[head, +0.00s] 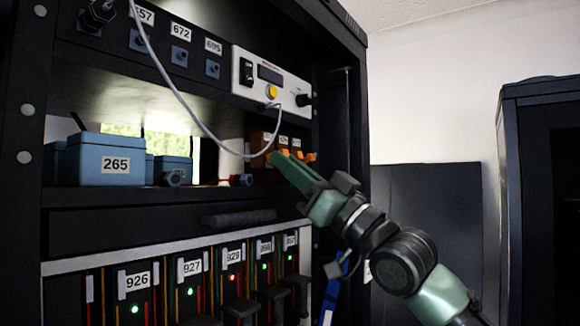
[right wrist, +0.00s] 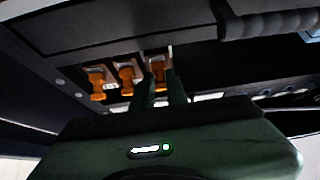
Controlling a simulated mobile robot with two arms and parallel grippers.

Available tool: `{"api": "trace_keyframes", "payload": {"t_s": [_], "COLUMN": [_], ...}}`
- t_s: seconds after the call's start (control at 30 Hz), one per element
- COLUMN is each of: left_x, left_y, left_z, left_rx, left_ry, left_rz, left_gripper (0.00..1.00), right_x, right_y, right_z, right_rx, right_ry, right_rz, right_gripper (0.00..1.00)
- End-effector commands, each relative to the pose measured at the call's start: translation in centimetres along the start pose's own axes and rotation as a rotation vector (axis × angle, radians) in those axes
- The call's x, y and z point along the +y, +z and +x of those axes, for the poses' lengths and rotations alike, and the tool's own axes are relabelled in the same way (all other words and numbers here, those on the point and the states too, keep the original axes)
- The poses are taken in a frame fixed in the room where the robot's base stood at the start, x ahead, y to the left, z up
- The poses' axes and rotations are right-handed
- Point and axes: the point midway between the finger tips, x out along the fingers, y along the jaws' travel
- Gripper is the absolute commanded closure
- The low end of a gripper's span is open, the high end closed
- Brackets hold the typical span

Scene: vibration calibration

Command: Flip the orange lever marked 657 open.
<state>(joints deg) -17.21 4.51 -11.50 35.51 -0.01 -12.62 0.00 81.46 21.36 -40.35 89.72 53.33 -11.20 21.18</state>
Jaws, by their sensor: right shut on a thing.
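A brown box with a row of orange levers stands on the rack shelf; small white labels above them are too small to read. My right gripper (head: 281,160) reaches in from the lower right, with its fingertips at the leftmost orange lever (head: 275,156). In the right wrist view the row appears turned over, and my right gripper (right wrist: 164,88) has its two fingers around the rightmost orange lever (right wrist: 157,68). The gripper is shut on that lever. The other two levers (right wrist: 127,77) are free beside it. My left gripper is not in view.
A white cable (head: 190,112) hangs in a loop close to the levers, from above down to the white instrument panel (head: 270,75). A blue box marked 265 (head: 101,160) stands left on the shelf. Numbered modules with lights (head: 190,290) line the rack below.

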Motion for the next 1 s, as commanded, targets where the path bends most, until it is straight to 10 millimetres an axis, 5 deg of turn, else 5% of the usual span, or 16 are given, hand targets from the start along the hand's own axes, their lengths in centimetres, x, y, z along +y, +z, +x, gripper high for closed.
{"api": "trace_keyframes", "payload": {"t_s": [0.03, 0.1, 0.47, 1.0], "left_x": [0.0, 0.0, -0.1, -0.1], "left_y": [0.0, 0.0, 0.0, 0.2], "left_z": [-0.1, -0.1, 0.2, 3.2], "left_rx": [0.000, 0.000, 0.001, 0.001], "left_ry": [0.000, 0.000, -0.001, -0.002], "left_rz": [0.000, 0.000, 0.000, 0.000], "left_gripper": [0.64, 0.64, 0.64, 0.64], "right_x": [0.0, 0.0, 0.1, 0.0], "right_y": [-0.4, -0.4, -0.1, 0.0], "right_z": [0.1, 0.1, -0.3, -7.5], "right_rx": [0.008, 0.007, 0.003, 0.004], "right_ry": [0.000, 0.000, 0.000, -0.001], "right_rz": [-0.002, -0.001, -0.001, 0.000], "right_gripper": [0.84, 0.65, 0.65, 0.65]}}
